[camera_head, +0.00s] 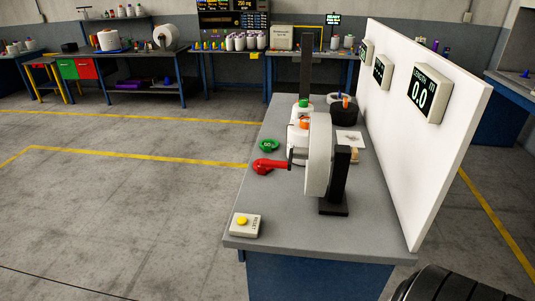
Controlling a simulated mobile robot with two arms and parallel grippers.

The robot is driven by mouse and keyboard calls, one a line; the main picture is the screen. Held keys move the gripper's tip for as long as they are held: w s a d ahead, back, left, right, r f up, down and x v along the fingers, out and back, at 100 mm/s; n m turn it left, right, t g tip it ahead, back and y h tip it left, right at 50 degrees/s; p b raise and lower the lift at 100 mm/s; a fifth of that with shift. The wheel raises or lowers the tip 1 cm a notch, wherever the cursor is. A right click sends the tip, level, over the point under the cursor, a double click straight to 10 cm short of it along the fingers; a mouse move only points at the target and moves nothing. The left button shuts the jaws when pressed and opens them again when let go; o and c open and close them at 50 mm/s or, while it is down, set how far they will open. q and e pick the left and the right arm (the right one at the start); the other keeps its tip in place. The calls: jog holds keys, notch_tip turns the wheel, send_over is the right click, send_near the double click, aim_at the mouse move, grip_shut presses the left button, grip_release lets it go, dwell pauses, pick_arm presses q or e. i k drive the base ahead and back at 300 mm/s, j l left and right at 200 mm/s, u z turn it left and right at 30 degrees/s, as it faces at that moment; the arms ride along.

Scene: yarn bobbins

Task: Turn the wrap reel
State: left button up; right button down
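The wrap reel (318,155) stands on the near half of a grey-topped table, its light drum seen nearly edge-on, beside a black upright post (340,176). A display reading "0.0" (422,94) hangs on the white panel to the right. Neither of my grippers is in view. A black ribbed shape at the bottom right edge is cut off, and I cannot tell what it is.
The table (275,230) also holds a box with a yellow button (242,223), a green dish (269,145), and bobbins behind the reel. A white panel (445,130) closes off its right side. The floor (120,210) to the left is clear. Workbenches (190,55) line the back.

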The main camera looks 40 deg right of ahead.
aim_at(319, 155)
jog(key=i+j+z, duration=0.2)
jog(key=i+j, duration=0.2)
jog(key=i+j+z, duration=0.2)
jog(key=i+j, duration=0.15)
jog(key=j, duration=0.25)
jog(key=z, duration=1.75)
